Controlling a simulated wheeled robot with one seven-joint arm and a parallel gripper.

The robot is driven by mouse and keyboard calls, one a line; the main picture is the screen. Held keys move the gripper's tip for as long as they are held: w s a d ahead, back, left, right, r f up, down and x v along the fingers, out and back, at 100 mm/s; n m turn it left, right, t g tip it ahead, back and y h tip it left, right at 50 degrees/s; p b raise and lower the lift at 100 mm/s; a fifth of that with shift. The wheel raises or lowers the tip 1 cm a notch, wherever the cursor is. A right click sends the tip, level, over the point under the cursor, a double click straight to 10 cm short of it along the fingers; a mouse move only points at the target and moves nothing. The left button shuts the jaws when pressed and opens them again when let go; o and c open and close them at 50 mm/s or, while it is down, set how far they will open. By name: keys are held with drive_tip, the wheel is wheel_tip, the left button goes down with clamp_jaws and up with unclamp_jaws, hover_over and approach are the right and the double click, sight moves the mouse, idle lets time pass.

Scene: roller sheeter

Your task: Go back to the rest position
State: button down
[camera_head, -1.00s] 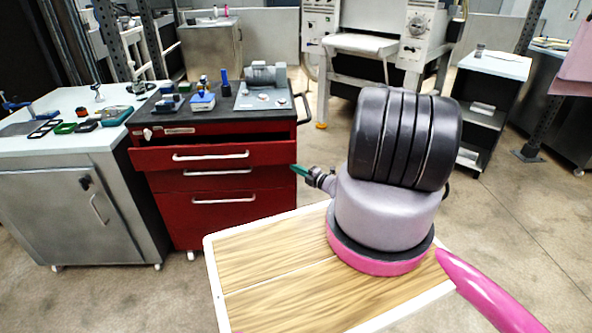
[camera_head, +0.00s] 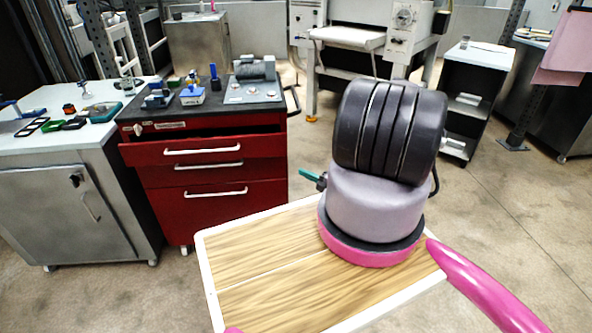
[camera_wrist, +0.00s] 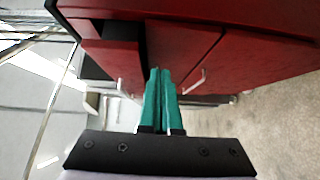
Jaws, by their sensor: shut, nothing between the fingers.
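My gripper (camera_wrist: 160,72) shows in the wrist view as two green fingers side by side, shut with nothing between them. In the head view my gripper (camera_head: 308,175) is a small green tip left of my own arm, to the right of the red drawer cabinet (camera_head: 225,187). It is apart from the cabinet. The cabinet's top drawer (camera_head: 200,150) stands pulled out a little. The cabinet also fills the top of the wrist view (camera_wrist: 240,50).
A grey metal cabinet with a white top (camera_head: 70,190) stands at left, holding small tools. A grey device (camera_head: 253,85) sits on the red cabinet. A white machine (camera_head: 370,30) and a black shelf unit (camera_head: 470,90) stand behind. Floor is open at right.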

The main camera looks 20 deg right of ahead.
drive_tip(key=shift+s+d, duration=0.25)
drive_tip(key=shift+s, duration=0.25)
drive_tip(key=w+a+r+n+g+y, duration=0.2)
drive_tip(key=r+n+g, duration=0.1)
drive_tip(key=r+n, duration=0.3)
drive_tip(key=w+a+r+n+g+y, duration=0.1)
drive_tip(key=a+r+n+g+y, duration=0.15)
drive_tip(key=r, duration=0.55)
drive_tip(key=w+a+r+n+g+y, duration=0.1)
drive_tip(key=w+r+n+g, duration=0.1)
drive_tip(key=r+n, duration=0.5)
drive_tip(key=s+a+r+n+g+h, duration=0.1)
drive_tip(key=s+a+r+n+g, duration=0.25)
drive_tip(key=r, duration=0.55)
drive_tip(key=s+a+r+n+g+h, duration=0.1)
drive_tip(key=a+r+n+g+h, duration=0.1)
drive_tip(key=a+r+n, duration=0.5)
drive_tip(key=s+a+r+n+t+h, duration=0.1)
drive_tip(key=s+r+n+h, duration=0.3)
drive_tip(key=s+r+n, duration=0.5)
drive_tip(key=s+a+r+n+t+h, duration=0.1)
drive_tip(key=s+r+n+t+h, duration=0.2)
drive_tip(key=s+r+n, duration=0.6)
drive_tip(key=s+r+h, duration=0.2)
drive_tip(key=s+r, duration=0.6)
drive_tip(key=s, duration=0.1)
drive_tip(key=shift+s+a, duration=0.3)
